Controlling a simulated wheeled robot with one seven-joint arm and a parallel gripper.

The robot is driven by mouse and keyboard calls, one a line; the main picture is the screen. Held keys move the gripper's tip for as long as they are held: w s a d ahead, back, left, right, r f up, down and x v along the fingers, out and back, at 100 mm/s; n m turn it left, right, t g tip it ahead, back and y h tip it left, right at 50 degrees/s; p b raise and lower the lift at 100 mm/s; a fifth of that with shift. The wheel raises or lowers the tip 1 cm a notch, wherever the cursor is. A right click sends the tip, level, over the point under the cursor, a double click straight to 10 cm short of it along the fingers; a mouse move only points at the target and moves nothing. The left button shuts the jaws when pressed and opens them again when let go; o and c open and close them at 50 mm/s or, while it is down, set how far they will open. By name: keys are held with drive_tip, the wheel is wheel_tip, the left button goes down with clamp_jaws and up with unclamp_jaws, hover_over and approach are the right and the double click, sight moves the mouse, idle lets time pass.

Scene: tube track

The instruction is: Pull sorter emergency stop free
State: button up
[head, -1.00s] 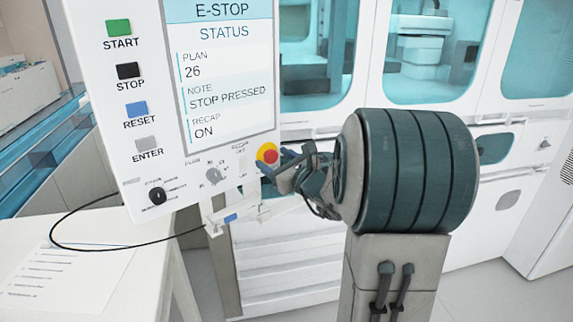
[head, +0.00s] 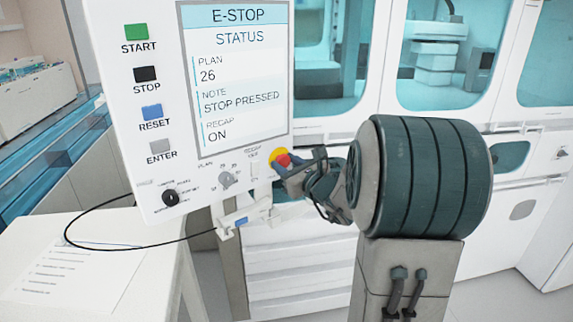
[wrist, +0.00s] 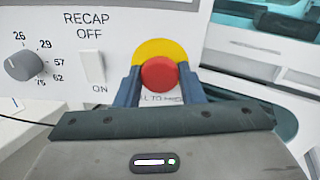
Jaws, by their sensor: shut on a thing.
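The emergency stop is a red mushroom button on a yellow round plate (head: 277,154), low on the right edge of the white control panel. In the wrist view the red button (wrist: 159,74) sits between my gripper's two blue fingers (wrist: 160,88), which are shut on its sides. The yellow plate shows above it, and lettering below it is partly hidden. In the head view my gripper (head: 283,170) reaches the button from the right and covers part of it. The panel screen (head: 235,80) reads E-STOP STATUS, plan 26, note STOP PRESSED, recap ON.
A recap rocker switch (wrist: 92,67) and a grey plan dial (wrist: 24,64) lie left of the button. START, STOP, RESET and ENTER buttons line the panel's left side. A black cable (head: 110,246) loops over the white table (head: 150,285), beside a paper sheet.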

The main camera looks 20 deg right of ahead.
drive_tip(key=shift+s, duration=0.15)
drive_tip(key=shift+s+d, duration=0.1)
drive_tip(key=shift+s, duration=0.05)
drive_tip(key=o, duration=1.2)
drive_tip(key=shift+c, duration=0.2)
drive_tip(key=b+v, duration=0.2)
drive_tip(key=v, duration=1.1)
drive_tip(key=shift+s, duration=0.4)
